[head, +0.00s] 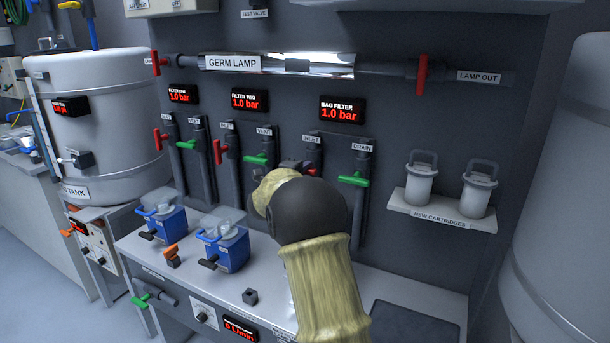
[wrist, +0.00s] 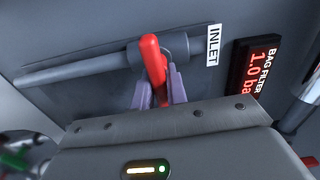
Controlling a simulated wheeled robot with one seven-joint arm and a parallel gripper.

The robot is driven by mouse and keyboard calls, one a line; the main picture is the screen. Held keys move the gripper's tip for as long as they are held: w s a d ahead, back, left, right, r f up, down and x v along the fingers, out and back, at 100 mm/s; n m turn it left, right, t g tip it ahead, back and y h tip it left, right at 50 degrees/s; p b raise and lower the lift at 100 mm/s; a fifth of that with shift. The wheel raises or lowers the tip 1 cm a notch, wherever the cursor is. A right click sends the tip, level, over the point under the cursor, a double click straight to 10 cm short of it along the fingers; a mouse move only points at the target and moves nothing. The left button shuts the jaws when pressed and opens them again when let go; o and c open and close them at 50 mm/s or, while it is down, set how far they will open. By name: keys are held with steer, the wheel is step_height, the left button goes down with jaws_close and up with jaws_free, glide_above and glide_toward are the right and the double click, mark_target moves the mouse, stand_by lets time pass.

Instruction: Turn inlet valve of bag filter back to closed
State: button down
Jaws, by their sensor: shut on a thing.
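The bag filter's inlet valve is a grey pipe (wrist: 80,70) with a red lever handle (wrist: 153,62), seen in the wrist view beside the "INLET" label (wrist: 213,45). My gripper (wrist: 160,92) is shut on the red handle, with its purple fingers on either side of it. In the head view my arm hides most of the handle and my gripper (head: 292,167). The "INLET" label (head: 312,139) shows there above the valve. The bag filter display (head: 342,109) reads 1.0 bar.
The green drain valve handle (head: 354,180) is close to the right. A green vent handle (head: 256,160) is to the left. Blue boxes (head: 232,252) stand on the bench below. A shelf (head: 441,213) with two cartridges is at right.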

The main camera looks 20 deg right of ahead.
steer(key=shift+f, duration=0.15)
steer(key=c, duration=1.4)
jaws_free()
steer(key=b+v, duration=0.1)
steer(key=v, duration=1.6)
steer(key=shift+s+a, duration=0.2)
